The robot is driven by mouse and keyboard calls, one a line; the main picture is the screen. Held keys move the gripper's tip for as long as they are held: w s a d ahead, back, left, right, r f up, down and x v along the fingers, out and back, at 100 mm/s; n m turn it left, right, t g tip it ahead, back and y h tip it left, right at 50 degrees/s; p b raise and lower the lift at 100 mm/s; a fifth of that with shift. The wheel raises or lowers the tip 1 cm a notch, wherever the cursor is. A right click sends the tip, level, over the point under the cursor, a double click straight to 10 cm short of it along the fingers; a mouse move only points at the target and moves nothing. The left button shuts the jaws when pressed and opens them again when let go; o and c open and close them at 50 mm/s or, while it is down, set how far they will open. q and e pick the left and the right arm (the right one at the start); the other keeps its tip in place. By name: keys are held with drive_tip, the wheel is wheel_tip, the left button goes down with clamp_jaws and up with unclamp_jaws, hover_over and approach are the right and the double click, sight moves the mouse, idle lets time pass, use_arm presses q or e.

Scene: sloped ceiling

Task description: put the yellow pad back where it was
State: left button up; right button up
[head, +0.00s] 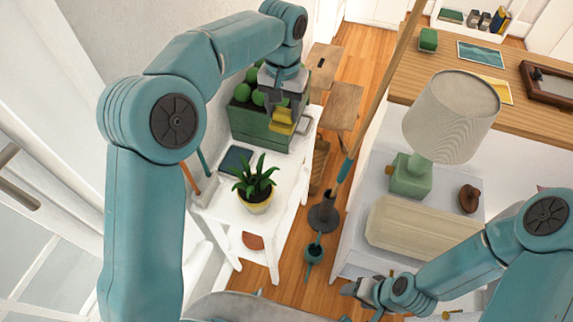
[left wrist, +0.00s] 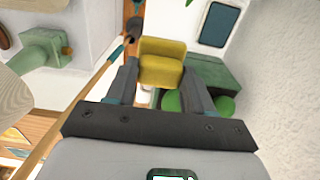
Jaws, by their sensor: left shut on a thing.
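The yellow pad (head: 281,128) is a small thick block held in my left gripper (head: 284,108), over the right part of the green crate in the head view. In the left wrist view the yellow pad (left wrist: 162,62) sits between the two dark fingers, with its far end past the tips. The green crate (head: 262,138) stands on a white table (head: 215,212) and holds round green things. I cannot tell whether the pad touches the crate. My right gripper (head: 362,289) is low at the bottom centre, with its jaw opening unclear.
A potted plant (head: 256,190) and a dark blue flat thing (head: 236,160) share the white table. A slim pole (head: 378,95) rises right of it. Wooden stools (head: 343,104) stand behind. A lamp (head: 450,115) with a green base stands on the right-hand unit.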

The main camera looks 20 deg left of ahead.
use_arm(q)
drive_tip(key=shift+f, duration=10)
drive_tip(key=shift+s+d, duration=0.1)
drive_tip(key=shift+f, duration=0.1)
drive_tip(key=o, duration=1)
